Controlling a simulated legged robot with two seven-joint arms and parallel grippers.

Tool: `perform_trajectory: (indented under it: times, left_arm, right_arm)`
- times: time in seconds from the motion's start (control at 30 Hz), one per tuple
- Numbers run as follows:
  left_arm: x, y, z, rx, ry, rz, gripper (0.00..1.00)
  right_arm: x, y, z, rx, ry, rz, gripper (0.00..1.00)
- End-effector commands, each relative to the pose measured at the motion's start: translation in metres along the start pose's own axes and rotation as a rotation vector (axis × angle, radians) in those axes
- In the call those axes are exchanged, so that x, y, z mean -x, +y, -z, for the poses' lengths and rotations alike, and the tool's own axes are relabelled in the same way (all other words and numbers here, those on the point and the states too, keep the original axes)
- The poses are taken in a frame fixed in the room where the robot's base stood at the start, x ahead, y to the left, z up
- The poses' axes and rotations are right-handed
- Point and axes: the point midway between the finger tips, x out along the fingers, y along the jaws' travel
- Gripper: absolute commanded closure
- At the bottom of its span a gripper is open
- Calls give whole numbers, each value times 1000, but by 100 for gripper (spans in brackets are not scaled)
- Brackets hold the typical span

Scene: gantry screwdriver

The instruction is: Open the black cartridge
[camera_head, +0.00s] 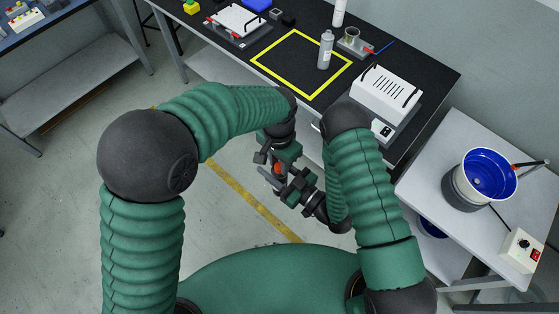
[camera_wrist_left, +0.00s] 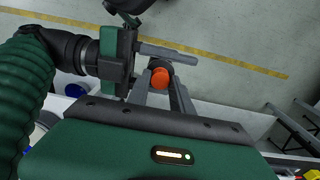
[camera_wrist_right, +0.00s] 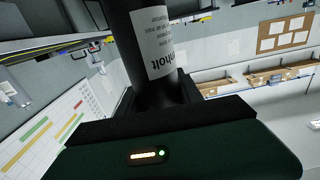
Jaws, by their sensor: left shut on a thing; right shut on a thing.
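The black cartridge (camera_wrist_right: 155,50), a dark cylinder with a white printed label, rises from my right gripper (camera_wrist_right: 152,103), which is shut on it. In the head view my right gripper (camera_head: 282,183) is close to my left gripper (camera_head: 273,163), in front of my body. An orange round part (camera_head: 278,169) shows between the grippers. In the left wrist view this orange part (camera_wrist_left: 161,79) is between the fingertips of my left gripper (camera_wrist_left: 160,86), which is shut on it. Most of the cartridge is hidden in the head view, and its join with the orange part is unclear.
Beyond the grippers is a black-topped bench with a yellow square outline (camera_head: 264,67), a grey bottle (camera_head: 325,52) and a white device (camera_head: 386,92). At right, a side table (camera_head: 425,180) holds a blue-lined bowl (camera_head: 488,174) and a control box (camera_head: 521,249). Floor at left is clear.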

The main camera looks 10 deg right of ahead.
Motion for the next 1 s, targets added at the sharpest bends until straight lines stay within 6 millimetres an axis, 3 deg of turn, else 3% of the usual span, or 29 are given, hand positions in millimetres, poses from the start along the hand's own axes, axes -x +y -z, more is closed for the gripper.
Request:
perform_trajectory:
  times: [0.03, 0.17, 0.47, 0.7, 0.87, 1.0]
  left_arm:
    - [0, 0, 0, 0, 0, 0, 70]
    - [0, 0, 0, 0, 0, 0, 52]
    - [2, 0, 0, 0, 1, 0, 52]
    - [37, 0, 0, 0, 2, 1, 52]
    - [48, 0, 0, 0, 1, 0, 54]
    - [73, -1, 1, 1, 5, 1, 54]
  right_arm:
    - [0, 0, 1, 0, 2, 0, 100]
    - [0, 0, 1, 0, 2, 0, 100]
    - [0, 0, 1, 0, 2, 0, 100]
    - [0, 0, 1, 0, 2, 0, 100]
    - [0, 0, 0, 0, 2, 0, 100]
    - [0, 0, 1, 0, 2, 0, 100]
